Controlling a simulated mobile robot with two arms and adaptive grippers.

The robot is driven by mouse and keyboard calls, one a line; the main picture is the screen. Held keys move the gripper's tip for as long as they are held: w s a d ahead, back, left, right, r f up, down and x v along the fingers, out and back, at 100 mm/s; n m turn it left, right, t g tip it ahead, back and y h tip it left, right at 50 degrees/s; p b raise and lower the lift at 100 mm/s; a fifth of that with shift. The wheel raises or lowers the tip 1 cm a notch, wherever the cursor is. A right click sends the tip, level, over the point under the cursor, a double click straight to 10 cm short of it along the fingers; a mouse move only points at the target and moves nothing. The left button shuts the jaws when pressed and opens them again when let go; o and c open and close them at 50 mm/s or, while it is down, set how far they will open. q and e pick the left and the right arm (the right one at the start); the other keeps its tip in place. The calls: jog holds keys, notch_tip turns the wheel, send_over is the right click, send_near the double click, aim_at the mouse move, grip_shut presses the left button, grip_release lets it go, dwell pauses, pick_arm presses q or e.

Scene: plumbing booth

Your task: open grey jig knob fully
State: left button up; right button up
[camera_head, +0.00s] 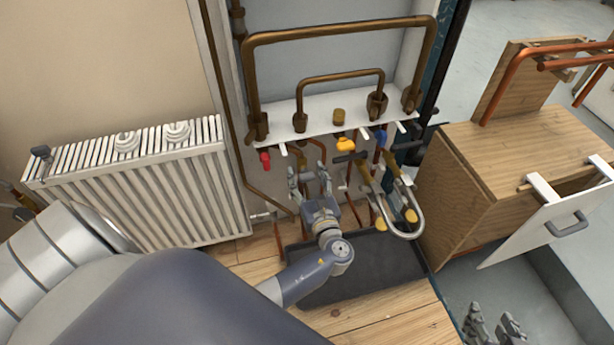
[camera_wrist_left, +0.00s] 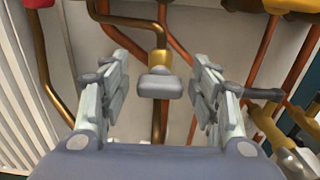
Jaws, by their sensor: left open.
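The grey jig knob (camera_wrist_left: 158,85) is a small grey block on a brass valve and pipe, in the middle of the left wrist view. My left gripper (camera_wrist_left: 160,95) is open, one finger on each side of the knob, with gaps visible between the fingers and it. In the head view my left gripper (camera_head: 310,180) reaches into the pipework under the white shelf, and I cannot make out the knob there. My right gripper (camera_head: 494,325) shows at the bottom right edge, its fingers apart, with nothing seen between them.
A red handle (camera_head: 265,160), a yellow handle (camera_head: 345,144) and a blue handle (camera_head: 381,138) sit below the white shelf (camera_head: 310,124). A radiator (camera_head: 150,190) stands left, a wooden cabinet (camera_head: 455,205) right. A dark tray (camera_head: 390,265) lies below.

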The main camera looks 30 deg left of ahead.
pick_arm(q)
jog(key=shift+c, duration=0.6)
jog(key=c, duration=1)
jog(key=shift+o, duration=0.2)
